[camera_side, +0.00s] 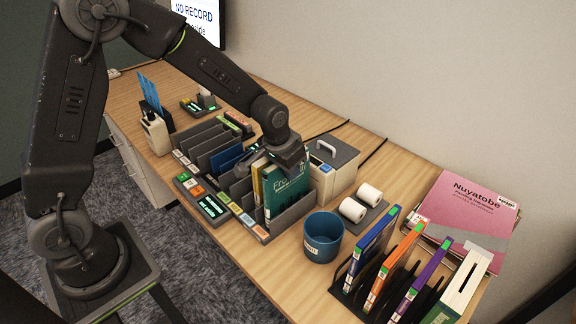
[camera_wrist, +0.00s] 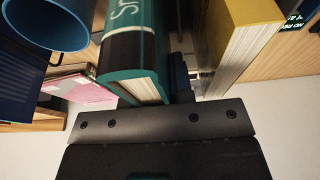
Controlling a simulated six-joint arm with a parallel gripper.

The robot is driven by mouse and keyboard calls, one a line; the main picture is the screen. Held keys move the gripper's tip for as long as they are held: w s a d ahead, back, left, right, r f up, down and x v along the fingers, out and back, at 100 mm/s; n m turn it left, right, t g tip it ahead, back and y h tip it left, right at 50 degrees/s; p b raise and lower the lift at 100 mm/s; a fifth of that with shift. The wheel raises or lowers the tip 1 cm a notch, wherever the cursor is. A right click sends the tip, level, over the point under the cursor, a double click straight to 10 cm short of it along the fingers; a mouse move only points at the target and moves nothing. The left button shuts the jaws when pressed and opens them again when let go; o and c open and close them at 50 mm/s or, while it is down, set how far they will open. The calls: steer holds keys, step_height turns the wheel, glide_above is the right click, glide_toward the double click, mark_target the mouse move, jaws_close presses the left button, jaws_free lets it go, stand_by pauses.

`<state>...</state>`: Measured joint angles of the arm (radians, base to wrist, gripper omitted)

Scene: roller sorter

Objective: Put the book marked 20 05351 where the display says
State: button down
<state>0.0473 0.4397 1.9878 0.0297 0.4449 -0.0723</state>
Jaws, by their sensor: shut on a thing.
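My gripper (camera_side: 285,160) points down over the near end of the slotted sorter (camera_side: 292,214). It is shut on the top of a green book (camera_side: 287,192), which stands upright in a slot there. In the wrist view the green book (camera_wrist: 135,55) is at the jaws, and a yellow book (camera_wrist: 240,45) stands just beside it. The yellow book (camera_side: 257,180) also shows left of the green one in the side view. The display (camera_side: 198,14) at the top reads "NO RECORD" with a partly cut second line ending in "side". I cannot read the number 20 05351 on any book.
A blue cup (camera_side: 323,238) stands close to the sorter's near end. A grey box with a handle (camera_side: 332,168) and white rolls (camera_side: 361,200) are behind. A rack (camera_side: 340,293) of several books and a pink book (camera_side: 466,215) lie right. A small lit panel (camera_side: 208,206) fronts the sorter.

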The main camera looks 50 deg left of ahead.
steer(key=c, duration=0.9)
jaws_free()
steer(key=shift+f, duration=0.1)
steer(key=v, duration=1.3)
steer(key=shift+s+r, duration=0.15)
steer(key=shift+r, duration=0.25)
